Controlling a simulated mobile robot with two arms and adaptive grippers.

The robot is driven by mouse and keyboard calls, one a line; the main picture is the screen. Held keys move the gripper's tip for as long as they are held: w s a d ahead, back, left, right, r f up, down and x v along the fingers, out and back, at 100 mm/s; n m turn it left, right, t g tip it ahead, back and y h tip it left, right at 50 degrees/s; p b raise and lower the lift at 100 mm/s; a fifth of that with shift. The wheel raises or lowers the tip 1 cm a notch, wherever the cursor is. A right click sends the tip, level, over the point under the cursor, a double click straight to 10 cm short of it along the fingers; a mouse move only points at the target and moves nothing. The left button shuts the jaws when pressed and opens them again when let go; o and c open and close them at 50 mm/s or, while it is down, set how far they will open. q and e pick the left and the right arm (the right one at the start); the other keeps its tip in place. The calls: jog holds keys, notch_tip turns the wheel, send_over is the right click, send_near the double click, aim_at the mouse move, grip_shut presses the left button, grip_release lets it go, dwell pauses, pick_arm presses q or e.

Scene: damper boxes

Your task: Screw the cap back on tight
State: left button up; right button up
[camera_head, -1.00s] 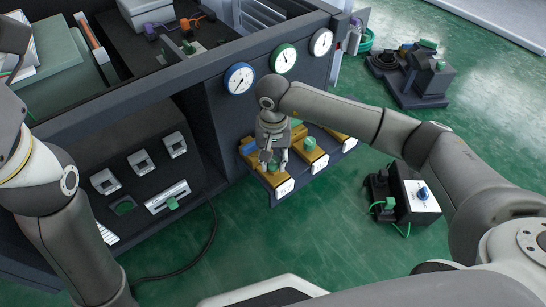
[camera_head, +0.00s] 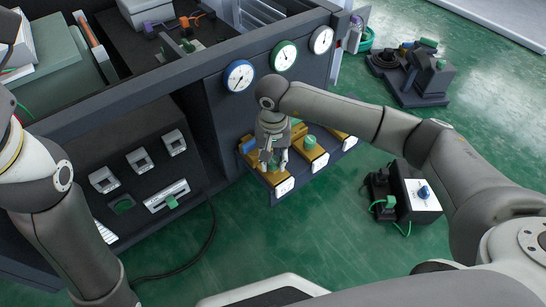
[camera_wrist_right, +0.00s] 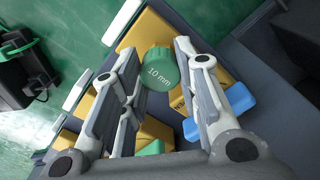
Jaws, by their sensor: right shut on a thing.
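A green round cap marked "10 mm" (camera_wrist_right: 160,68) sits on a yellow damper box (camera_wrist_right: 150,32), on the shelf below the gauges. My right gripper (camera_wrist_right: 157,60) is shut on the cap, one finger on each side of it. In the head view my right gripper (camera_head: 274,162) points down over the nearest yellow box (camera_head: 273,180) and mostly hides the cap. I cannot tell how tight the cap is. My left arm shows at the left edge, but its gripper is out of view.
Beside it stands another yellow box with a green cap (camera_head: 309,142). Three round gauges, blue-rimmed (camera_head: 239,76), green-rimmed (camera_head: 285,57) and white (camera_head: 321,40), line the panel above. A blue-knobbed device (camera_head: 415,198) stands on the green floor at right.

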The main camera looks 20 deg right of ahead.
jog(key=shift+f, duration=0.15)
dwell(0.3)
jog(key=shift+f+b, duration=0.2)
jog(key=shift+b, duration=0.1)
dwell(0.4)
jog(key=o, duration=0.9)
jog(key=shift+c, duration=0.2)
jog(key=shift+c, duration=1.4)
